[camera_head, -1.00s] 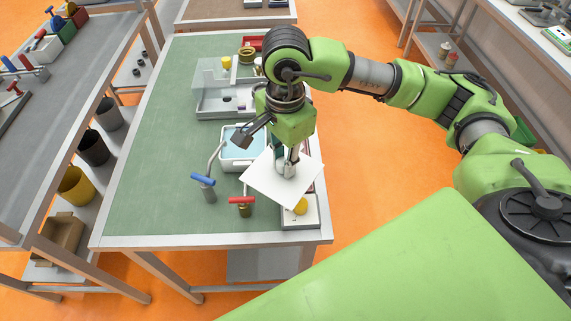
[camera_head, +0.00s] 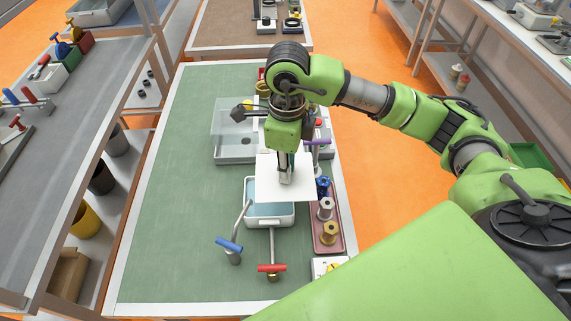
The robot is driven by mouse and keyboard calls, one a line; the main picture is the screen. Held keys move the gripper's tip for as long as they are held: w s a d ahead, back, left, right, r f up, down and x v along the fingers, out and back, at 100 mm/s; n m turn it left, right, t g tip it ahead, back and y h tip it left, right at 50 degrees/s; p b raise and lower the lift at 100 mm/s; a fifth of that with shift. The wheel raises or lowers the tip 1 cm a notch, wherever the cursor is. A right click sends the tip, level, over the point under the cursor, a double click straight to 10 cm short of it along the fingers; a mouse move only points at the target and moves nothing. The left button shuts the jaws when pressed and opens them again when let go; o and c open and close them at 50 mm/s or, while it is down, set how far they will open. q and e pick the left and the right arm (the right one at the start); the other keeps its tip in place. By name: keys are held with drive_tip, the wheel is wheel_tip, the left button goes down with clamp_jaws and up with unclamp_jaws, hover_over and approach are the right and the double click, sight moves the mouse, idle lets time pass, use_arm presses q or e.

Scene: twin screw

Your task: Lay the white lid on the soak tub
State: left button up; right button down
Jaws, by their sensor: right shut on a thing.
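My right gripper (camera_head: 285,178) points down and is shut on the white lid (camera_head: 266,190), a flat square plate. The lid is in front of the far part of the soak tub (camera_head: 270,226) as seen from the head. The tub is a white box with pale blue liquid; its near part and front wall show. The lid's sides run roughly in line with the tub. I cannot tell how high the lid is above the rim. The tub's far edge is hidden. My left gripper is not in view.
A blue-handled tool (camera_head: 229,245) and a red-handled tool (camera_head: 272,268) stand close in front of the tub. A red tray (camera_head: 325,242) with several metal parts is to its right. A grey basin (camera_head: 232,148) stands behind. The green bench top (camera_head: 175,200) is clear at left.

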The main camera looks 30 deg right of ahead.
sight(268, 178)
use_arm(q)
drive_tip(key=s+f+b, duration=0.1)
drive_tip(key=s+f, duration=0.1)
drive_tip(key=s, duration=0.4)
use_arm(e)
drive_tip(key=shift+s+f, duration=0.15)
drive_tip(key=shift+f, duration=0.4)
drive_tip(key=shift+s+f, duration=0.15)
drive_tip(key=shift+f, duration=0.4)
drive_tip(key=f, duration=0.1)
drive_tip(key=f+b, duration=0.1)
drive_tip(key=shift+w+f, duration=0.2)
drive_tip(key=shift+f, duration=0.2)
drive_tip(key=a, duration=0.1)
drive_tip(key=w+a+b, duration=0.1)
drive_tip(key=a+f, duration=0.1)
drive_tip(key=shift+w+a+b, duration=0.15)
drive_tip(key=shift+w+b, duration=0.15)
drive_tip(key=shift+b, duration=0.05)
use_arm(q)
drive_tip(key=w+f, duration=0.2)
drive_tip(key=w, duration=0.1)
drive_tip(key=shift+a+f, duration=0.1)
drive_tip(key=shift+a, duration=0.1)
use_arm(e)
drive_tip(key=shift+w+a, duration=0.15)
drive_tip(key=shift+a, duration=0.1)
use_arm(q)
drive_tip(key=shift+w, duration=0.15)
